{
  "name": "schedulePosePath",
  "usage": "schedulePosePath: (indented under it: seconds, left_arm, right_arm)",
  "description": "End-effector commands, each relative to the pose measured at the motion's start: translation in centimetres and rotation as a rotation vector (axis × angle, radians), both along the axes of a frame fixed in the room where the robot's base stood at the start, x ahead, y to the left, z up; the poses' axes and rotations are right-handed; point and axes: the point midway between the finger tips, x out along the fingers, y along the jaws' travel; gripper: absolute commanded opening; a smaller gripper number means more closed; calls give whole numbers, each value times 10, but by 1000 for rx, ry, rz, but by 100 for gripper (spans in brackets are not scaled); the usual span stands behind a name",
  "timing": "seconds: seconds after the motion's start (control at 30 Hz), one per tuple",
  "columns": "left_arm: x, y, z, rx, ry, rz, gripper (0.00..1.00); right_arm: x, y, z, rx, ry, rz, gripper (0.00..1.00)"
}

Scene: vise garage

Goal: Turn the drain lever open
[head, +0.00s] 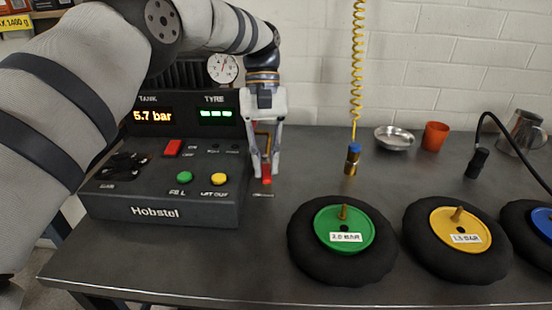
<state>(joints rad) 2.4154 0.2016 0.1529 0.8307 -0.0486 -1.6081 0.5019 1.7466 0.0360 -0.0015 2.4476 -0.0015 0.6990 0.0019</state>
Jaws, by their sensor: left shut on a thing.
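The drain lever appears as a small red-tipped handle (267,181) at the right side of the dark compressor console (160,214). My left gripper (265,176) points down over it, with its fingers around the red part, shut on it. A short metal piece lies just below the red tip, at the table surface. The console's tank display (155,115) reads 5.7 bar. The fingers hide part of the lever, so I cannot tell its exact angle. My right gripper is not in view.
Wheels with a green hub (344,228) and a yellow hub (461,232) lie at the front right, beside a partly cut-off blue one. A coiled yellow hose (357,60) hangs to a brass fitting. A metal dish (394,137) and orange cup (435,135) stand behind.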

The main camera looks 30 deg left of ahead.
Motion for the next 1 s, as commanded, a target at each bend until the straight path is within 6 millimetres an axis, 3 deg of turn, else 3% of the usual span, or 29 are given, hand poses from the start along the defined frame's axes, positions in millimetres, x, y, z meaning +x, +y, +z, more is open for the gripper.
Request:
schedulePosePath:
  seconds: [0.4,0.9,0.93,1.0]
  left_arm:
    - [-3,7,-1,2,-4,-145,0]
    - [-3,8,-1,2,-4,-160,0]
    - [-3,8,-1,2,-4,-160,20]
    - [-3,8,-1,2,-3,-159,36]
  right_arm:
    - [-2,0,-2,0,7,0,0]
    - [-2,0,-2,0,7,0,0]
    - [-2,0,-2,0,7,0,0]
    - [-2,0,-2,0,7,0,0]
